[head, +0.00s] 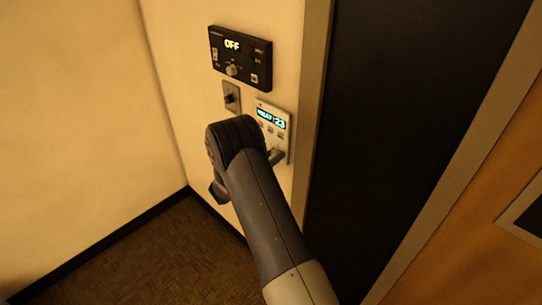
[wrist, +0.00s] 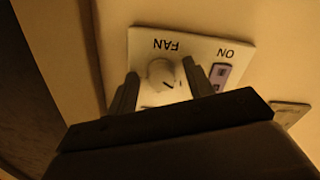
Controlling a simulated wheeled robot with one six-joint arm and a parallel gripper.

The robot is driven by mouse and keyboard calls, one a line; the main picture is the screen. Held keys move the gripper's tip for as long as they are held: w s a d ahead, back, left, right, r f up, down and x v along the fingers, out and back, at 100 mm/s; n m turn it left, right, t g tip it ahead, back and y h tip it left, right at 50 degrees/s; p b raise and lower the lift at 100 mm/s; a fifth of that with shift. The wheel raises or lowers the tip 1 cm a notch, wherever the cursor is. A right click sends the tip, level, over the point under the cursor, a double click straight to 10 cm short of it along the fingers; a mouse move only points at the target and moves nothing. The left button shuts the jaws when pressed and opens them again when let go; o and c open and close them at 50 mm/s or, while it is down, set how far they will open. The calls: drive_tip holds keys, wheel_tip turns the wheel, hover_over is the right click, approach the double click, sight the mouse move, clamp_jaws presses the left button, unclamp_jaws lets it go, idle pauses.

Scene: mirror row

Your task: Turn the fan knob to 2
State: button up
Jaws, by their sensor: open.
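The fan panel (wrist: 206,48) is a pale plate that shows upside down in the wrist view, with the word FAN above a round pale knob (wrist: 158,71). A short dark mark on the knob points to the lower right in that view. The number scale cannot be read. My gripper (wrist: 160,67) is open, with one finger on each side of the knob; I cannot tell whether either touches it. In the head view my arm hides the fan panel and its knob.
A purple switch (wrist: 221,73) marked ON sits right of the knob. On the wall, a black panel (head: 228,73) reads OFF, above a small switch plate (head: 238,95) and a lit heat panel (head: 271,106). A dark doorway or mirror (head: 400,110) stands to the right.

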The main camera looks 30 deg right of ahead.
drive_tip(key=shift+c, duration=0.3)
drive_tip(key=c, duration=0.9)
drive_tip(key=shift+f+m+b, duration=0.1)
drive_tip(key=shift+m+b, duration=0.2)
drive_tip(key=shift+b, duration=0.35)
drive_tip(key=m+b, duration=0.4)
drive_tip(key=b, duration=0.3)
drive_tip(key=m+b, duration=0.5)
drive_tip(key=b, duration=0.2)
drive_tip(key=shift+w+f, duration=0.1)
drive_tip(key=shift+w, duration=0.1)
drive_tip(key=shift+m+b, duration=1)
drive_tip(key=shift+b, duration=0.05)
drive_tip(key=shift+r, duration=0.25)
